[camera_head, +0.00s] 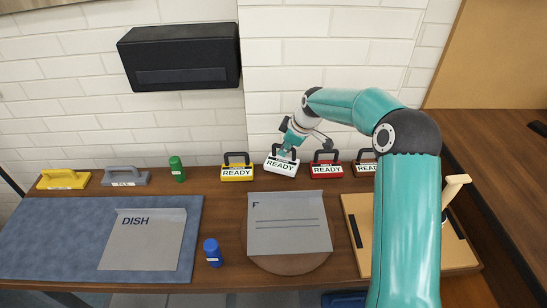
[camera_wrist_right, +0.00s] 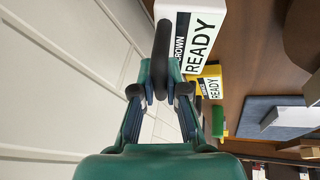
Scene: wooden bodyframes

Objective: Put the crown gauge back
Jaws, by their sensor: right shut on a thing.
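The crown gauge (camera_head: 280,168) is a white block with a black handle and a READY label, at the back of the table by the wall. In the right wrist view its side reads CROWN and READY (camera_wrist_right: 200,38). My right gripper (camera_head: 287,153) is shut on its black handle from above; the fingers also show around the handle in the right wrist view (camera_wrist_right: 160,88). The gauge looks slightly tilted in the head view; I cannot tell whether its base touches the table. My left gripper is not in view.
A yellow READY gauge (camera_head: 237,172) stands to its left, and red (camera_head: 326,169) and brown (camera_head: 362,168) ones to its right. A grey plate (camera_head: 290,235) lies on a round board in front. A green bottle (camera_head: 177,169) and a blue one (camera_head: 212,252) stand further left.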

